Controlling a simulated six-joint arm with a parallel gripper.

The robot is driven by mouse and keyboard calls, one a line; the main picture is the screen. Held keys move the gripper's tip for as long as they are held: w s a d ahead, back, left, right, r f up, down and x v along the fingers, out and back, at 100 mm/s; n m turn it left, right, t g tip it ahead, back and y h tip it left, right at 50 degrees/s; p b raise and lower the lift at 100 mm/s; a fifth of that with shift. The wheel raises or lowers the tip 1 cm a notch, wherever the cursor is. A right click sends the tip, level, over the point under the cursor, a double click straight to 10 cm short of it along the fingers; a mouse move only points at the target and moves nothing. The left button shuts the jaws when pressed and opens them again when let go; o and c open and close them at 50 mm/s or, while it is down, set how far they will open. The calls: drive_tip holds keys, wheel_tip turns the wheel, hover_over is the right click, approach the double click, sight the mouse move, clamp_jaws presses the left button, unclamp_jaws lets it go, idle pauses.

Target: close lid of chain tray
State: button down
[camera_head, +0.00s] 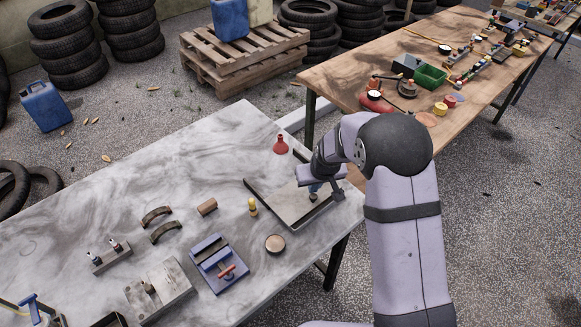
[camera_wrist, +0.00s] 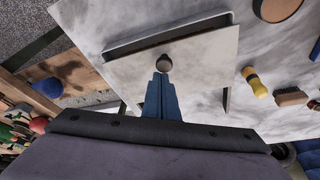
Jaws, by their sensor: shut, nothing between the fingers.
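The chain tray (camera_head: 268,205) is a shallow dark-edged box on the marble table's right part. Its lid (camera_head: 287,200) is a flat grey panel; in the wrist view the lid (camera_wrist: 205,60) leaves a dark open strip of the tray (camera_wrist: 150,40) along the far edge. A small round knob (camera_wrist: 164,64) stands on the lid. My gripper (camera_head: 315,187) is over the lid at the knob. In the wrist view its blue fingers (camera_wrist: 162,80) are together, with tips right beside the knob; I cannot tell if they touch it. The tray's inside is mostly hidden.
A yellow-topped peg (camera_head: 253,207), a round disc (camera_head: 275,243) and a red funnel-like item (camera_head: 280,145) stand near the tray. A blue vise-like block (camera_head: 218,264) lies further left. The table's upper left is clear. A cluttered wooden table (camera_head: 345,80) stands behind.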

drive_tip(key=shift+s+d, duration=0.8)
drive_tip(key=shift+s, duration=0.05)
drive_tip(key=shift+s+d+f, duration=0.1)
drive_tip(key=shift+s, duration=0.05)
drive_tip(key=w, duration=0.1)
drive_tip(key=w+a, duration=0.1)
drive_tip(key=w+r, duration=0.1)
drive_tip(key=shift+w+a+p, duration=0.15)
drive_tip(key=shift+w+p, duration=0.15)
drive_tip(key=shift+w, duration=0.1)
drive_tip(key=shift+w+r, duration=0.1)
drive_tip(key=shift+r, duration=0.25)
drive_tip(key=b+v, duration=0.3)
drive_tip(key=v, duration=0.6)
drive_tip(key=shift+r, duration=0.15)
